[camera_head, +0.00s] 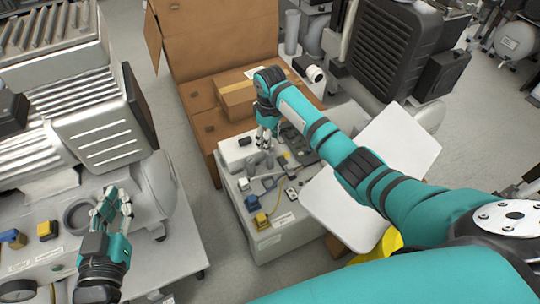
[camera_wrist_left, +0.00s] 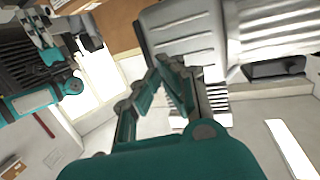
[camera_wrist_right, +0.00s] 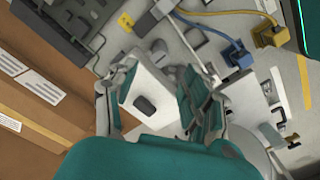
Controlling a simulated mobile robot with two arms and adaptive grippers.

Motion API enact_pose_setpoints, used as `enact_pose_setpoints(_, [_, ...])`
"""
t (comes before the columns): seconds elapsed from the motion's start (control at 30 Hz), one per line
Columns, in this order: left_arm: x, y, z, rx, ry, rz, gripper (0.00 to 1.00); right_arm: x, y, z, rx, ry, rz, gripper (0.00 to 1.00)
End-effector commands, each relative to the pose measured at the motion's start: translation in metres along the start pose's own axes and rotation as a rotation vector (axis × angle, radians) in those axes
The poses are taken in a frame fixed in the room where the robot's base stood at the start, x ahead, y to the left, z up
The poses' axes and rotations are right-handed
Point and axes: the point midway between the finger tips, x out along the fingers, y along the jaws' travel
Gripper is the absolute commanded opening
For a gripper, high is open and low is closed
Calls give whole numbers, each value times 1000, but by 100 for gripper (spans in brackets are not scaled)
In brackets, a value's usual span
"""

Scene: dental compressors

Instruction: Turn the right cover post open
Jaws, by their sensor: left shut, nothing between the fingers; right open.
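My right gripper (camera_head: 266,140) reaches down over the light grey machine top (camera_head: 240,180) in the middle of the head view. In the right wrist view the right gripper (camera_wrist_right: 157,72) is open. A white block with a dark oval button (camera_wrist_right: 145,105) shows between and below its fingers, and grey bent fittings (camera_wrist_right: 160,55) lie just past the fingertips. I cannot tell which fitting is the right cover post; the fingers partly hide that area. My left gripper (camera_head: 113,203) is shut and empty, raised near the ribbed compressor at the left; it also shows in the left wrist view (camera_wrist_left: 172,68).
Yellow and blue connectors (camera_head: 256,212) with cables sit on the machine's front. An open cardboard box (camera_head: 215,55) stands behind it. A white panel (camera_head: 390,150) lies under my right arm. A ribbed compressor (camera_head: 95,115) fills the left. Floor is clear between the machines.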

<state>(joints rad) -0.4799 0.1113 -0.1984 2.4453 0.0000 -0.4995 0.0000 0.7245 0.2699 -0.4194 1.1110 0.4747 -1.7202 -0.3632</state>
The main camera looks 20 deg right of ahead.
Motion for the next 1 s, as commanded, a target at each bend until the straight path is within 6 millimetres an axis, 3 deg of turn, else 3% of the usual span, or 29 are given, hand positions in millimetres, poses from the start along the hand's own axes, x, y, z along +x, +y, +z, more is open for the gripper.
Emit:
enact_pose_setpoints(0.23, [-1, 7, -48, -6, 290, 17, 0, 34, -1, 1, 0, -3, -1, 49])
enact_pose_setpoints(0.5, [-21, 14, -96, -16, 589, 33, 0, 61, 0, 1, 0, -1, -1, 49])
enact_pose_setpoints(0.7, [-36, 16, -116, -22, 729, 39, 0, 73, 0, 1, 0, -2, -1, 49])
enact_pose_setpoints(1.0, [-42, 16, -123, -24, 779, 41, 0, 76, 0, 0, 0, 0, 0, 49])
